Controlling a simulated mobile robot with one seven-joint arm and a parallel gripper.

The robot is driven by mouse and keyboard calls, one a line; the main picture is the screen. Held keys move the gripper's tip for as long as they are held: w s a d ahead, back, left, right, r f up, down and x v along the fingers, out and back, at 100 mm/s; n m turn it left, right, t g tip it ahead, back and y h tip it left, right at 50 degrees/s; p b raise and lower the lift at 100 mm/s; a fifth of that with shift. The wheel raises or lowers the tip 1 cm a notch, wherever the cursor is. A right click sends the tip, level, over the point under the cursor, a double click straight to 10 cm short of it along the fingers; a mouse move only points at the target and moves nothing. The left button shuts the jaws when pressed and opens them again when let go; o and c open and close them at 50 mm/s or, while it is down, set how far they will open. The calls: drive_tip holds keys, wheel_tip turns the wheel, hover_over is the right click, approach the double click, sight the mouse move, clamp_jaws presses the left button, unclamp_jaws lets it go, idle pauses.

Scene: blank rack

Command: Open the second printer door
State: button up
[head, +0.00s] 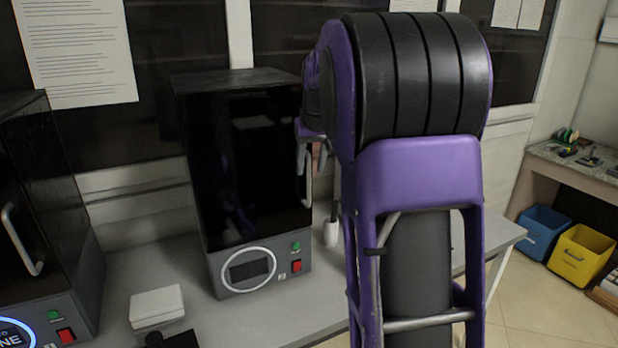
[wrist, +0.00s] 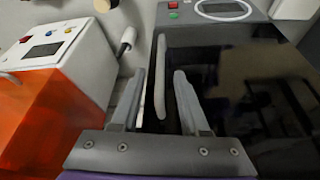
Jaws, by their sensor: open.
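The middle printer (head: 245,150) is a tall black box with a glossy dark door that appears closed. It has a grey base with a round display, a green button and a red switch. Its light vertical handle (head: 309,175) is at the door's right edge, partly hidden by my arm. In the wrist view, the handle (wrist: 160,80) stands between the two fingers of my gripper (wrist: 159,95), close to the dark door (wrist: 255,95). The fingers are apart, one on each side of the handle. I cannot tell whether either touches it.
Another black printer (head: 40,210) with a handle stands at the left. A white box (head: 156,303) lies on the grey counter (head: 250,325). The wrist view shows an orange and white machine (wrist: 50,85) beside the printer. Blue (head: 543,230) and yellow (head: 581,254) bins are far right.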

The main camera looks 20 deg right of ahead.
sight(310, 170)
drive_tip(key=shift+x, duration=1.95)
clamp_jaws()
